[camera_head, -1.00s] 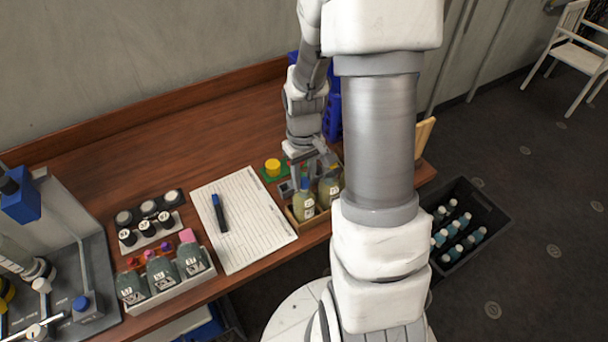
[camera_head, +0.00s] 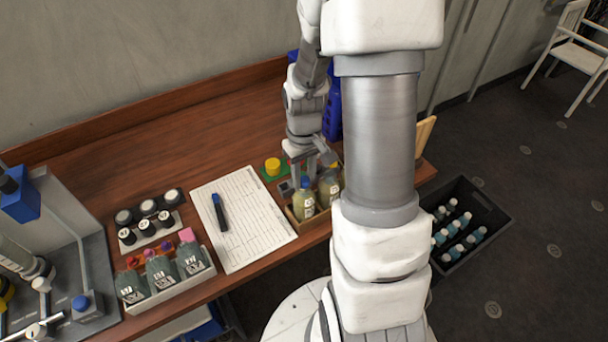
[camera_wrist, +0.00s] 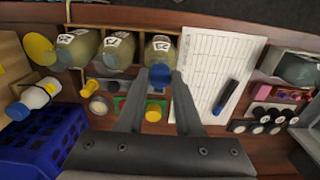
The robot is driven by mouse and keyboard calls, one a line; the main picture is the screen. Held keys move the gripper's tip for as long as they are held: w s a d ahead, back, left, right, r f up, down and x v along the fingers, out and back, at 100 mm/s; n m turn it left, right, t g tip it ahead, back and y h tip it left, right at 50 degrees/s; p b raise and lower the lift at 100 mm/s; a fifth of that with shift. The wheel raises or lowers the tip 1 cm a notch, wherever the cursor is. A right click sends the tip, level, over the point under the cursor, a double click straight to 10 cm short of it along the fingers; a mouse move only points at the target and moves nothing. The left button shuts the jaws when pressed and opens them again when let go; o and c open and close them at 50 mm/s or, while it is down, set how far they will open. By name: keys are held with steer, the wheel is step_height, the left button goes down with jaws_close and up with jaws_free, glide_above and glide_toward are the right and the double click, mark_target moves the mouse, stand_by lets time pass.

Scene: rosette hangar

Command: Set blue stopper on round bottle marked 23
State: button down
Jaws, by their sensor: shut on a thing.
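The blue stopper (camera_wrist: 160,77) sits between the fingertips of my gripper (camera_wrist: 159,80) in the wrist view, and the jaws are shut on it. It is at the mouth of a round bottle (camera_wrist: 160,48) with a white label, whose number is too small to read surely. Whether the stopper is fully seated cannot be told. In the head view my gripper (camera_head: 313,165) is above this bottle (camera_head: 304,204), which stands upright at the left end of a wooden rack (camera_head: 292,217). Other round bottles (camera_wrist: 118,48) stand beside it in the rack.
A yellow stopper (camera_head: 272,166) stands on a green mat beside the rack. A paper sheet (camera_head: 255,215) with a dark marker (camera_head: 219,212) lies to the left. A blue crate (camera_wrist: 38,145) and a white bottle (camera_wrist: 35,98) are at left in the wrist view.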

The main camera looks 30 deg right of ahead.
mark_target(304, 179)
steer(key=shift+f+b, duration=0.3)
steer(key=shift+b, duration=0.05)
stand_by(0.8)
steer(key=shift+c, duration=0.5)
jaws_free()
steer(key=shift+r+p, duration=2.9)
steer(key=shift+r, duration=0.9)
